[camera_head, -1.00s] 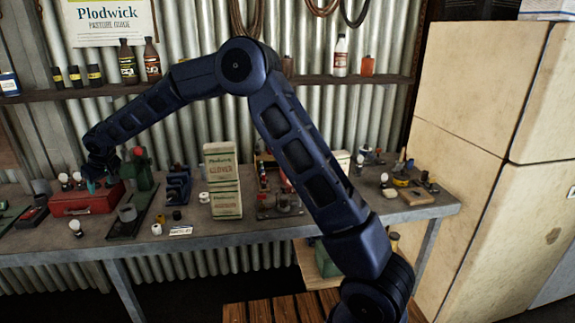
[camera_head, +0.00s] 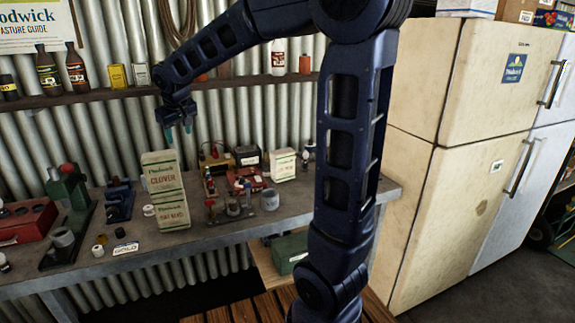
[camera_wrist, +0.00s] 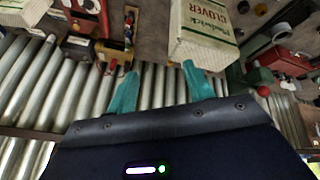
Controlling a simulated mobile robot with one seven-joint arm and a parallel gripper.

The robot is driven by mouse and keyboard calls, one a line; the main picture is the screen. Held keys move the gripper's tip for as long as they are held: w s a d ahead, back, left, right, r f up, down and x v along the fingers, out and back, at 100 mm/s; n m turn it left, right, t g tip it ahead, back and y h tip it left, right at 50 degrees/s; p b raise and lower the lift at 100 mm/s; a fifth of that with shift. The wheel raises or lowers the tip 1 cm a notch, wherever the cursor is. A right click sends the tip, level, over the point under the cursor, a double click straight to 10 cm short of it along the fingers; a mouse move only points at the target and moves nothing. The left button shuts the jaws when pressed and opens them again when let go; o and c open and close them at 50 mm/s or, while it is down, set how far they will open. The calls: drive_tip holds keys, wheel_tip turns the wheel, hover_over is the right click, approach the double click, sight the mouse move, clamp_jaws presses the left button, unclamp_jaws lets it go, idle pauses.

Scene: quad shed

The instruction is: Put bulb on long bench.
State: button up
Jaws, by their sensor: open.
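My gripper (camera_head: 178,130) is raised in front of the corrugated wall, above the white Clover carton (camera_head: 163,178). In the wrist view my gripper (camera_wrist: 161,85) shows two teal fingers spread apart with nothing between them. The long grey bench (camera_head: 200,233) runs along the wall beneath it. A small white-topped, bulb-like thing (camera_head: 4,262) is cut off by the left edge of the head view, on the bench. I cannot tell for sure whether it is a bulb. No bulb is clear in the wrist view.
Crowded tools stand on the bench, with a red box (camera_head: 24,222) at left and a green-based tool (camera_head: 68,215) beside it. A shelf (camera_head: 110,93) with bottles is behind. A cream fridge (camera_head: 440,160) stands at right. Bare bench shows along the front edge.

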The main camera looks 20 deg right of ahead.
drive_tip(key=s+d+m+h, duration=0.1)
drive_tip(key=s+d+m, duration=0.1)
drive_tip(key=s+d, duration=0.45)
drive_tip(key=s+d+m, duration=0.1)
drive_tip(key=s+d, duration=0.3)
drive_tip(key=d, duration=0.6)
drive_tip(key=s+d+f+m, duration=0.1)
drive_tip(key=s+d+f, duration=0.1)
drive_tip(key=s+d, duration=0.3)
drive_tip(key=s+d+f+m+g, duration=0.1)
drive_tip(key=s+d, duration=0.4)
drive_tip(key=s, duration=0.5)
drive_tip(key=shift+f+m, duration=0.5)
drive_tip(key=shift+f, duration=0.4)
